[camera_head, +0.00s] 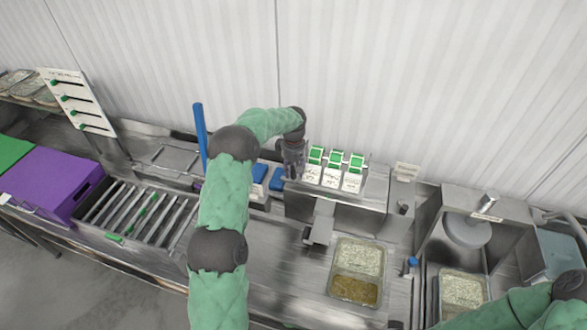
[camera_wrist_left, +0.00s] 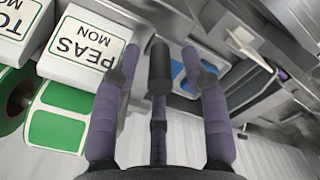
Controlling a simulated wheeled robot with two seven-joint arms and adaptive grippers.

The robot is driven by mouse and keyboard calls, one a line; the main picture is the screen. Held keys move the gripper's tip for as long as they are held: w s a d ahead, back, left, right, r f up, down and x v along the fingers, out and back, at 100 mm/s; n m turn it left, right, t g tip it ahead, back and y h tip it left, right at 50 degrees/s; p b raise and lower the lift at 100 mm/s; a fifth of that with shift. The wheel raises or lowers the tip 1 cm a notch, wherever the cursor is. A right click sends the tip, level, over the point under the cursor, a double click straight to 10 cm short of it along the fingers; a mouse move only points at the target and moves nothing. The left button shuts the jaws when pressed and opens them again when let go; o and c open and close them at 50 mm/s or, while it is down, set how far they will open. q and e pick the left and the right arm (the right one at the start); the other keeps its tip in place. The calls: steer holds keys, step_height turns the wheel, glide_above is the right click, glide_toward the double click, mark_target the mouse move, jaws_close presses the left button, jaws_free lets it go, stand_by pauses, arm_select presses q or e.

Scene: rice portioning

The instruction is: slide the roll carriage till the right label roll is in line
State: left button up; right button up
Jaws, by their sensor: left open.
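The roll carriage (camera_head: 376,190) sits on the metal labelling station against the back wall. It carries three green label rolls, left (camera_head: 316,154), middle (camera_head: 335,158) and right (camera_head: 356,161), each behind a white card. In the left wrist view the nearest card reads PEAS MON (camera_wrist_left: 85,50), with a green roll (camera_wrist_left: 58,118) beside it. My left gripper (camera_head: 291,168) is at the carriage's left end, fingers (camera_wrist_left: 160,62) open. A dark cylinder (camera_wrist_left: 160,68) shows between the fingers; I cannot tell whether they touch it. My right gripper is out of view.
A metal chute (camera_head: 320,222) juts from the station's front. A tray (camera_head: 333,282) with rice and a yellowish-brown filling lies on the counter below. A blue post (camera_head: 200,130) stands left. A purple crate (camera_head: 45,182) and a slatted rack (camera_head: 135,210) are further left.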

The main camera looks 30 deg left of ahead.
arm_select(q)
jaws_close()
steer(key=s+a+b, duration=0.1)
steer(key=a, duration=0.6)
steer(key=shift+s+a+r+b, duration=0.15)
steer(key=shift+s+a+b, duration=0.1)
steer(key=shift+s+b, duration=0.15)
steer(key=shift+c, duration=1)
jaws_free()
steer(key=shift+a, duration=0.15)
steer(key=shift+o, duration=1)
steer(key=shift+s+a, duration=0.1)
